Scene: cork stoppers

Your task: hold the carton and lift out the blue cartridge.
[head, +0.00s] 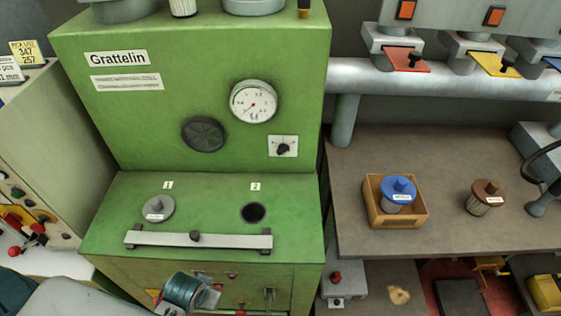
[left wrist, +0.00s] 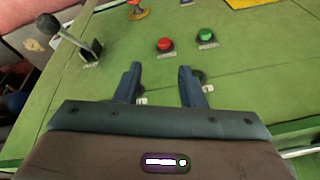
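The carton (head: 377,216) is an open tan box on the brown bench, right of the green machine in the head view. The blue cartridge (head: 399,188) stands in it, its blue lidded top above the rim and its lower part hidden by the carton. My left gripper (left wrist: 160,68) is open and empty in the left wrist view, its two dark fingers apart over a green panel. My right gripper is in neither view.
A brown cartridge (head: 487,194) stands on the bench (head: 450,150) right of the carton, with bare bench between them. The green machine (head: 90,130) has a grey cartridge (head: 158,209) in hole 1, an empty hole 2 (head: 253,212) and a metal bar (head: 225,241) along its front.

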